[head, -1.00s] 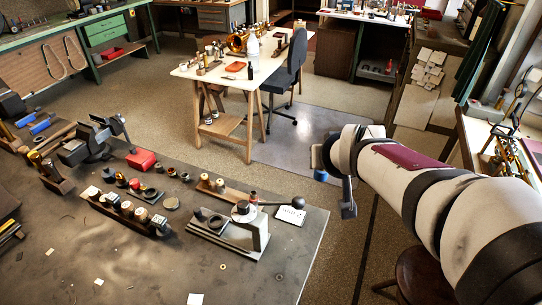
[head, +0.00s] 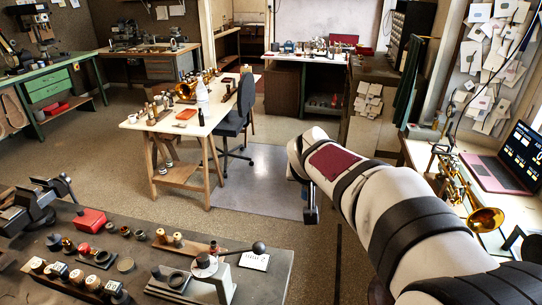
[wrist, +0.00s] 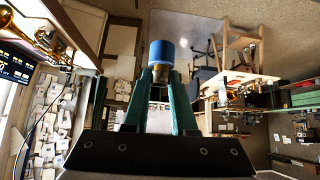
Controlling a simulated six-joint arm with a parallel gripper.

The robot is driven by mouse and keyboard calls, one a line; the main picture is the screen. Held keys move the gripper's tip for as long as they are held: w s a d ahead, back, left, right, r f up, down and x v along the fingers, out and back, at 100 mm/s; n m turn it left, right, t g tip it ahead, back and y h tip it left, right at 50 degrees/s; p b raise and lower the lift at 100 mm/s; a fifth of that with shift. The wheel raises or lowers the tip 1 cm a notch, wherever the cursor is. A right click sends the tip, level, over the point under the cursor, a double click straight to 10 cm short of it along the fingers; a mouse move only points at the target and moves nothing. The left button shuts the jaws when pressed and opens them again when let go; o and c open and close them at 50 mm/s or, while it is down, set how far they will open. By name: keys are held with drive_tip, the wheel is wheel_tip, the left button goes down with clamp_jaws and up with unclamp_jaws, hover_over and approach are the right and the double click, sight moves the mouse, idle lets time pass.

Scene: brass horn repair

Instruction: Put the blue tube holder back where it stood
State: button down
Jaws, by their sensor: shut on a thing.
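The blue tube holder (wrist: 161,53) shows in the wrist view as a blue cylinder with a brownish lower part. My gripper (wrist: 162,76) is shut on that lower part, between its two green fingers, and the blue end sticks out past the fingertips. In the head view my arm reaches forward on the right, with its end over the floor, clear of the dark workbench.
The dark workbench (head: 180,240) carries a vise (head: 30,205), a red box (head: 89,219) and a lever tool (head: 215,270). A white-topped table (head: 215,118) with a dark chair (head: 236,118) stands behind. A side bench at right holds a laptop (head: 495,170) and a brass horn (head: 484,218).

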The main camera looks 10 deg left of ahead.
drive_tip(key=w+a+f, duration=0.2)
drive_tip(key=a+f, duration=0.4)
drive_tip(key=a, duration=0.6)
drive_tip(key=w+a+f, duration=0.1)
drive_tip(key=a+f, duration=0.5)
drive_tip(key=a, duration=0.7)
drive_tip(key=s+a+f, duration=0.3)
drive_tip(key=a+f, duration=0.2)
drive_tip(key=a, duration=0.1)
drive_tip(key=shift+m, duration=0.3)
drive_tip(key=f, duration=1)
drive_tip(key=shift+s+a+f, duration=0.1)
drive_tip(key=shift+s+a, duration=0.15)
drive_tip(key=shift+a, duration=0.1)
drive_tip(key=shift+f, duration=0.15)
drive_tip(key=shift+f, duration=0.1)
drive_tip(key=c, duration=0.7)
unclamp_jaws()
